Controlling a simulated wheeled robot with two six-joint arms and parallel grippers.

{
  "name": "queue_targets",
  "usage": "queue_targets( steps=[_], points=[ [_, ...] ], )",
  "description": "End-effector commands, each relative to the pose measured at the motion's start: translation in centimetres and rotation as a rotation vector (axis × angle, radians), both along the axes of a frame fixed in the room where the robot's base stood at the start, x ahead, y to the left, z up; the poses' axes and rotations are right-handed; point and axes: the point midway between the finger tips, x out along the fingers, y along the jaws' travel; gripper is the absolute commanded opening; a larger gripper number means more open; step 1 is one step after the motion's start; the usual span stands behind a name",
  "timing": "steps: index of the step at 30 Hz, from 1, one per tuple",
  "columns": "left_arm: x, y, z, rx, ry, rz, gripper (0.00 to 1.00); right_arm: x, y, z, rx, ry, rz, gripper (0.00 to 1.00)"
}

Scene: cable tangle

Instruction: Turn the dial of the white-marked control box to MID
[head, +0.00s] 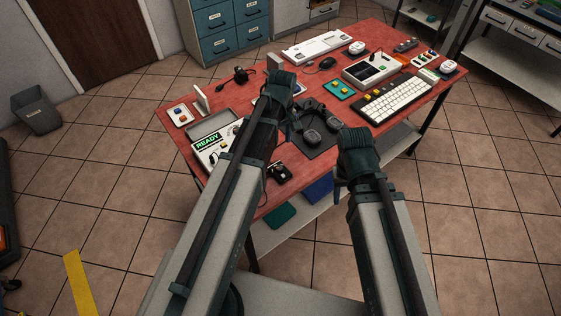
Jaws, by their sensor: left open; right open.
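Several box-like devices lie on the red table (320,52), and I cannot tell which is the white-marked control box. A device with a lit READY display (208,143) sits at the left front. A small white box with coloured buttons (180,115) lies at the left edge. No dial setting is readable. My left gripper (280,84) is open over the table's middle and partly hides a device beneath it. My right gripper (355,143) is open near the front edge, right of the headphones.
Headphones (318,127) lie on a dark mat between my arms. Drawers (225,30) stand behind the table.

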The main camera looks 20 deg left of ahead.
Motion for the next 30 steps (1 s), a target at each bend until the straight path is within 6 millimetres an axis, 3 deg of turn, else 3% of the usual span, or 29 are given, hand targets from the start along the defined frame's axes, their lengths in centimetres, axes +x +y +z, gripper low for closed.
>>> queue_targets(
  steps=[8,30],
  points=[
    [0.0,0.0,-2.4,0.001,0.001,-0.002,0.62,0.0,0.0,-2.4,0.0,0.0,0.0,0.5],
    [-0.2,0.2,-12.6,0.001,0.001,-0.003,0.62,0.0,0.0,-12.6,0.0,0.0,0.0,0.5]
  ],
)
